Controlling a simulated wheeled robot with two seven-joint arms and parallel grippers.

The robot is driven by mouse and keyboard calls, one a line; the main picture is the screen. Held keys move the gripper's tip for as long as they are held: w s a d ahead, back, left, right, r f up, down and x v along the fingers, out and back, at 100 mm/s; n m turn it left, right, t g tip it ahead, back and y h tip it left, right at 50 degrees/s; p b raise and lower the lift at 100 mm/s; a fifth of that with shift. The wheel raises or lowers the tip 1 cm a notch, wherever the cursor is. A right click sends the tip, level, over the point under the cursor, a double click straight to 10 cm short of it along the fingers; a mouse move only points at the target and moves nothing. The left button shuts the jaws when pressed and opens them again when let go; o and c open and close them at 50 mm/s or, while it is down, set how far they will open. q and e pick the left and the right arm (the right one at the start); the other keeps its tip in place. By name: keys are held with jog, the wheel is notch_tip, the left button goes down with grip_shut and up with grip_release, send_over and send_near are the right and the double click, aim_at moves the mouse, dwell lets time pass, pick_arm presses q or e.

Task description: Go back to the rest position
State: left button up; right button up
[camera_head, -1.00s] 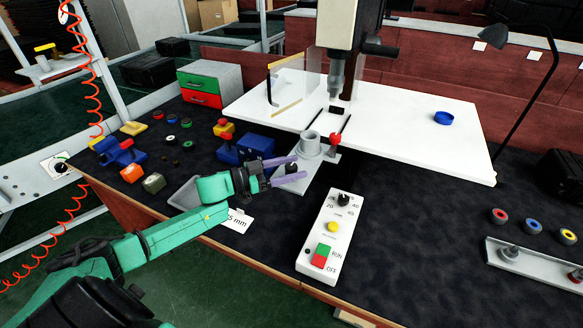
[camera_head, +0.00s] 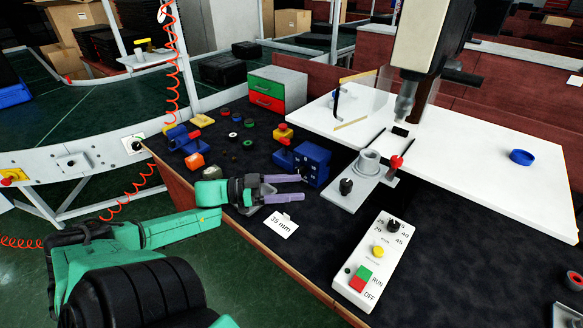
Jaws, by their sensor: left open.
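My left gripper (camera_head: 284,188) reaches in from the left over the near edge of the dark workbench. Its two purple fingers are apart and nothing is between them. A white card marked 35 mm (camera_head: 280,224) lies just in front of the fingers. A blue block with holes (camera_head: 312,163) stands just beyond the fingertips. My right gripper does not show.
A control box (camera_head: 373,262) with buttons and a dial lies to the right. A grey fixture (camera_head: 368,163) stands beneath the press (camera_head: 406,100) with its white table (camera_head: 470,150). Small parts and a green-and-red drawer unit (camera_head: 277,88) are behind.

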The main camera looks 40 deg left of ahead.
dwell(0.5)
pick_arm(q)
jog(key=w+d+f+n+y, duration=0.1)
jog(key=d+f+n+y, duration=0.2)
jog(key=f+n+y, duration=0.6)
jog(key=s+d+f+m+g+y, duration=0.3)
jog(key=s+d+f+g, duration=0.2)
jog(key=s+d+g, duration=0.75)
jog(key=s+a+f+t, duration=0.1)
jog(key=s+f, duration=0.1)
jog(key=f, duration=1)
jog(key=s+a+f, duration=0.1)
jog(key=s+f, duration=0.1)
jog(key=f, duration=1)
jog(key=s+a+f, duration=0.3)
jog(key=s+f, duration=1.1)
jog(key=s, duration=0.2)
jog(key=shift+s+g, duration=0.2)
jog(key=shift+g, duration=0.25)
